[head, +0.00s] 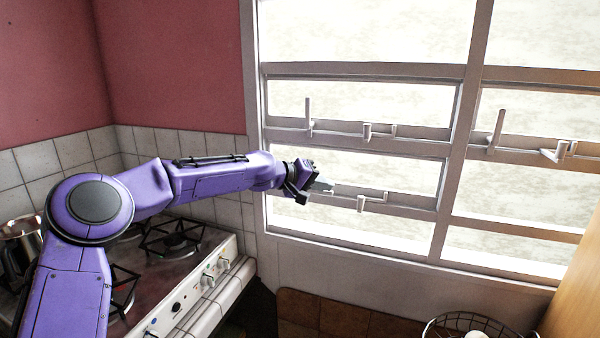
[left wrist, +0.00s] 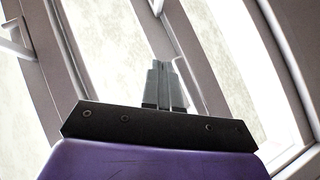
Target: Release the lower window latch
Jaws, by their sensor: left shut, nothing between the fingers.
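The lower window latch (head: 361,203) is a pale bracket with a thin arm running to the right, on the lower rail of the left window. My left gripper (head: 328,185) is just left of it, in front of the same rail. Its fingers (left wrist: 165,85) are closed together and empty in the left wrist view, pointing at the window frame. Whether the fingertips touch any part of the latch cannot be told. Part of the rail is hidden behind the gripper. My right gripper is not in view.
An upper latch (head: 367,130) with an upright handle (head: 308,113) is above on the left window. Another latch (head: 560,150) is on the right window. A stove (head: 175,270) is below my left arm, and a wire basket (head: 480,325) is at the bottom right.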

